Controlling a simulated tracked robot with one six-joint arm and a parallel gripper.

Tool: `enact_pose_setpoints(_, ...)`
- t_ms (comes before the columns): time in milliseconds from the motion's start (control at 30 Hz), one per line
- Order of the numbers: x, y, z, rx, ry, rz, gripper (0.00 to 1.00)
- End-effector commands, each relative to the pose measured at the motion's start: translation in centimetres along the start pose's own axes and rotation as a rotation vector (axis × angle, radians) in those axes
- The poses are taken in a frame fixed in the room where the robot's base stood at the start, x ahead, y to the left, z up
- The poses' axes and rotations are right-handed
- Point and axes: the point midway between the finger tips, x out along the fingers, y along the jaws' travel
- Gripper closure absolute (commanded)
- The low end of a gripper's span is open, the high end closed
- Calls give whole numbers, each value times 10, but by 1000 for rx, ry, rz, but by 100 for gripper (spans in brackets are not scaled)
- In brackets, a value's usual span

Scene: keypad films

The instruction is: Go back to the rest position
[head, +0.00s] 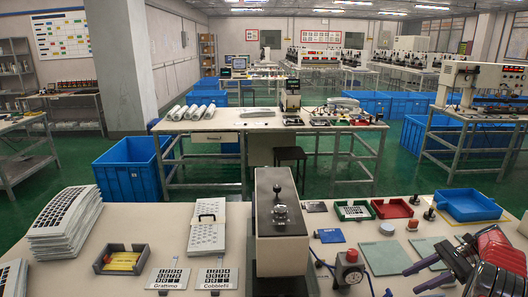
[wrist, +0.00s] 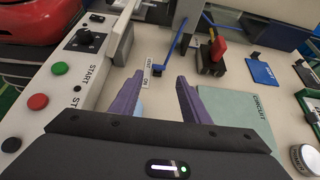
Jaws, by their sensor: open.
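My gripper (head: 413,278) is at the lower right of the head view, above the right part of the near table. Its two purple-grey fingers stand apart with nothing between them. In the wrist view my gripper (wrist: 160,82) shows the same open, empty fingers over the table top. A pale green pad (wrist: 237,108) lies beyond and to the right of the right finger. A white panel with a green button (wrist: 60,68), a red button (wrist: 38,102) and a black knob (wrist: 85,38) is to the left of the fingers.
The near table holds a press (head: 280,240), keypad sheets (head: 66,222), a grey tray (head: 122,259), a green tray (head: 354,211), a red tray (head: 391,208) and a blue bin (head: 467,205).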

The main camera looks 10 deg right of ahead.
Motion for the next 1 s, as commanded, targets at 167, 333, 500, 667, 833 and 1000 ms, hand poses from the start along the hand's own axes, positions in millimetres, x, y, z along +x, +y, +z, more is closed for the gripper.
enact_pose_setpoints(167, 5, -9, 27, -41, 50, 17, 58)
enact_pose_setpoints(333, 13, -17, 58, -95, 115, 40, 58)
enact_pose_setpoints(500, 22, -21, 90, -153, 179, 64, 58)
enact_pose_setpoints(667, 31, -23, 119, -210, 240, 85, 58)
enact_pose_setpoints(833, 42, -21, 149, -274, 302, 110, 58)
enact_pose_setpoints(1000, 54, -17, 178, -342, 363, 135, 58)
